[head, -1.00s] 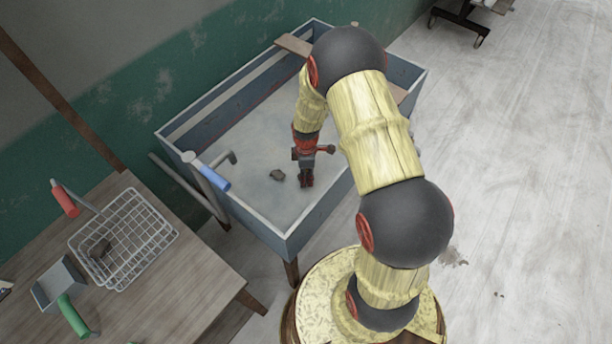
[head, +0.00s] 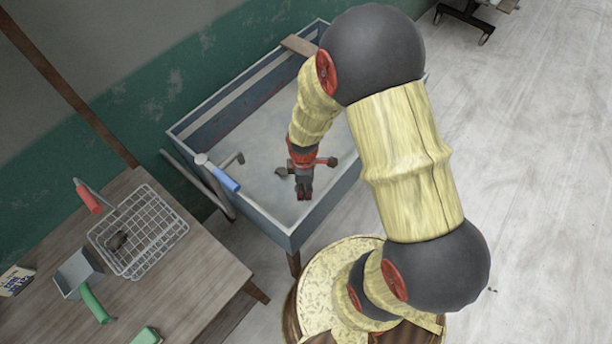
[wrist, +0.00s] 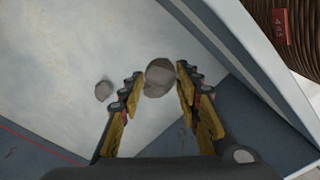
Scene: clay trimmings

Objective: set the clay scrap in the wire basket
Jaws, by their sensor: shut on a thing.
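My gripper (head: 304,190) is low in the blue-walled trough, fingers pointing down. In the wrist view, my gripper (wrist: 157,95) has its yellow and dark fingers on either side of a round grey clay scrap (wrist: 159,77), shut on it at the tips. In the head view this held scrap is hidden by the gripper. A second, smaller clay scrap (wrist: 103,90) lies apart, left of the fingers; it also shows in the head view (head: 281,171). The wire basket (head: 160,252) stands on the wooden table at the left, with a dark lump (head: 118,240) inside.
The trough (head: 270,229) has raised walls around my gripper. Around the basket are a red-handled tool (head: 88,197), a grey scoop (head: 76,272) and a green handle (head: 95,302). The table's right part is bare.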

